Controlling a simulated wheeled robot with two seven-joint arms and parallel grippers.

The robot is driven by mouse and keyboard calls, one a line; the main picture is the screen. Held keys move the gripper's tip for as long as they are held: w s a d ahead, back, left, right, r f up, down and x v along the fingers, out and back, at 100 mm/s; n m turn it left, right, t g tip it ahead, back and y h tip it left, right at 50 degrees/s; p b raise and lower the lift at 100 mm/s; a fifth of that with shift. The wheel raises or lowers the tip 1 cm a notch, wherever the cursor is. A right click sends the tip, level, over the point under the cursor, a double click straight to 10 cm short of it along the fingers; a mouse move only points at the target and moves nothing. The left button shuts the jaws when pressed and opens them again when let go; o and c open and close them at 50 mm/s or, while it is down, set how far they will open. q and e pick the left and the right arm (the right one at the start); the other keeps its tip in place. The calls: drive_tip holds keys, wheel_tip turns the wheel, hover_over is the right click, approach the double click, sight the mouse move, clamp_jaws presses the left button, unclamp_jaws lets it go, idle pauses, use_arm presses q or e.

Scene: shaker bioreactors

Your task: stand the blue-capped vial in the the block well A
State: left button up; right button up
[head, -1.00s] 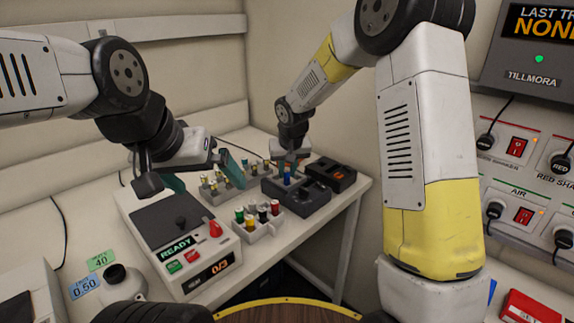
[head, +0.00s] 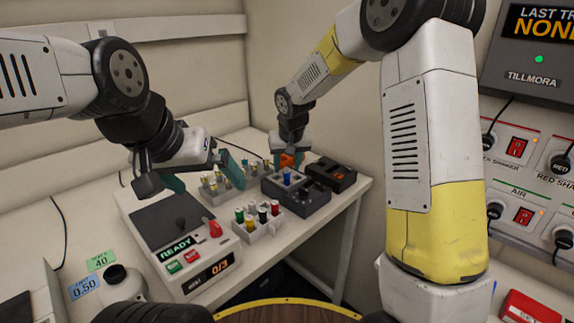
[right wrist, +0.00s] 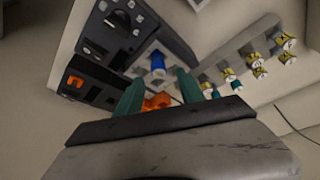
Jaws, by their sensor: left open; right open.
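The blue-capped vial (head: 287,177) stands upright in the light plate on top of a dark grey block (head: 310,202). In the right wrist view its blue cap (right wrist: 157,65) lies just past and between my right fingertips, apart from both. My right gripper (right wrist: 157,80) is open and empty, above and behind the vial in the head view. Well letters are not legible, so I cannot tell which well is A.
An orange piece (right wrist: 157,101) shows between my right fingers. A black device (head: 335,175) adjoins the block. A rack of yellow-topped vials (head: 222,187) and a rack of mixed-colour vials (head: 262,224) stand left of it. The white READY machine (head: 200,250) is at front left.

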sight(287, 172)
drive_tip(key=shift+r, duration=2.4)
